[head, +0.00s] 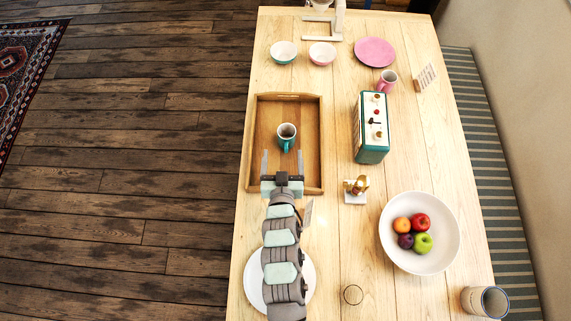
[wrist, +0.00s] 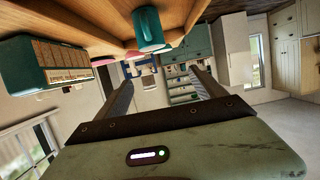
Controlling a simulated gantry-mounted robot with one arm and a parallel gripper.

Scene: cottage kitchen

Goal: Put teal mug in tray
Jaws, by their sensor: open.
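The teal mug (head: 287,132) stands upright in the wooden tray (head: 297,185), near the tray's middle, with its handle toward my gripper. In the wrist view the mug (wrist: 149,30) shows beyond the fingers, apart from them, on the wooden tray surface (wrist: 92,14). My gripper (head: 283,162) is open and empty, over the near end of the tray. Its two fingers point toward the far end, with the mug just ahead of the fingertips. I see no contact between the fingers and the mug.
A teal radio (head: 371,150) stands right of the tray. A small brass-coloured object (head: 356,187) and a fruit bowl (head: 447,238) are nearer. A white plate (head: 254,290) lies under my arm. Two bowls (head: 284,51), a pink plate (head: 375,51) and a pink mug (head: 387,80) are beyond the tray.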

